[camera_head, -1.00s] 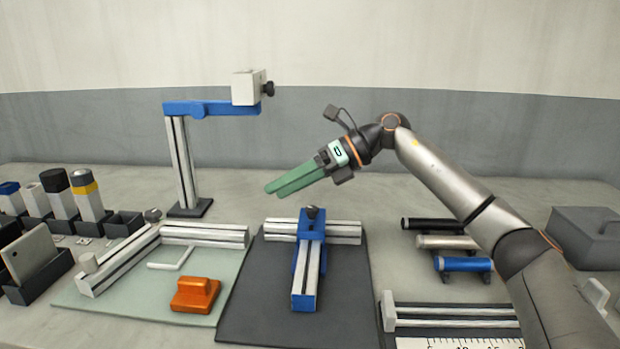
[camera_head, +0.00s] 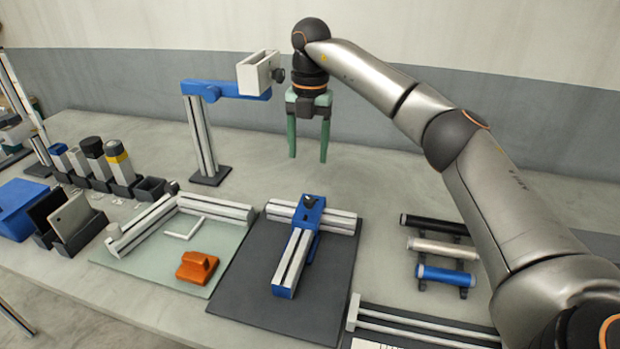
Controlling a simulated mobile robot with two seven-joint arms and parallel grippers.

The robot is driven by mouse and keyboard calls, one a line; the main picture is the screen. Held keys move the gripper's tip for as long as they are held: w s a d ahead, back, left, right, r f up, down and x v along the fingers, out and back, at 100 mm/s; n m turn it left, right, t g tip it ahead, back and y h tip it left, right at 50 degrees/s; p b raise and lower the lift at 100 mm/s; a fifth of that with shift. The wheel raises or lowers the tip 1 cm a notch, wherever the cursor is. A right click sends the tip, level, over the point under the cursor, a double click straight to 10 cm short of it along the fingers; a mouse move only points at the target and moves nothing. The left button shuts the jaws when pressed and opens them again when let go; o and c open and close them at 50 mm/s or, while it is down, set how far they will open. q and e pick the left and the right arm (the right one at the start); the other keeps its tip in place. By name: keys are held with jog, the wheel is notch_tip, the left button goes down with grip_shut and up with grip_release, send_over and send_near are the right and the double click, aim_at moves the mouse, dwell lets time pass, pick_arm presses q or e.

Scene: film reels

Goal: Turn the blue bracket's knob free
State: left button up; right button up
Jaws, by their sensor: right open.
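The blue bracket (camera_head: 308,212) sits on the crossing of two aluminium profiles on a dark mat. Its dark knob (camera_head: 309,201) is on top of it. My right gripper (camera_head: 308,158) points down above and behind the bracket, with its two green fingers apart and nothing between them. It does not touch the knob. My left gripper is not in view.
A stand with a blue arm (camera_head: 225,91) and a white block (camera_head: 260,72) rises just left of my right gripper. An orange block (camera_head: 197,267) lies on the pale green mat (camera_head: 150,270). Several cylinders (camera_head: 440,249) lie on a rack at right.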

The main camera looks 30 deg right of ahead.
aim_at(309, 199)
jog(key=shift+m, duration=0.3)
notch_tip(309, 199, down, 12)
jog(key=shift+d+f, duration=0.1)
dwell(0.3)
grip_shut()
dwell(0.4)
